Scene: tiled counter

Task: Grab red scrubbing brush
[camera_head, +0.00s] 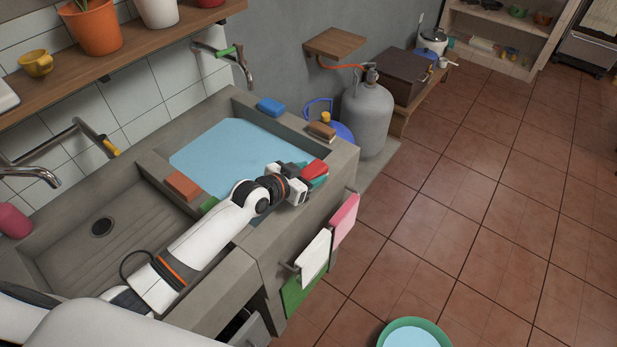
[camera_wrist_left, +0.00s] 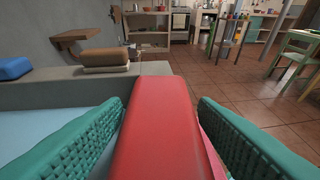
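The red scrubbing brush (camera_head: 314,168) is at the front right corner of the water-filled basin, partly hidden by my left gripper (camera_head: 306,176). In the left wrist view the red brush (camera_wrist_left: 162,130) lies lengthwise between the two teal ribbed fingers. A narrow gap shows on each side of it, so the fingers look open around it. Its underside and any bristles are hidden. My right gripper is not in view.
A brown brush (camera_head: 321,130) and a blue sponge (camera_head: 271,107) lie on the basin's back rim. A brick-coloured block (camera_head: 183,185) sits on the left divider. Towels (camera_head: 313,256) hang in front. A grey gas cylinder (camera_head: 367,118) stands behind the right side.

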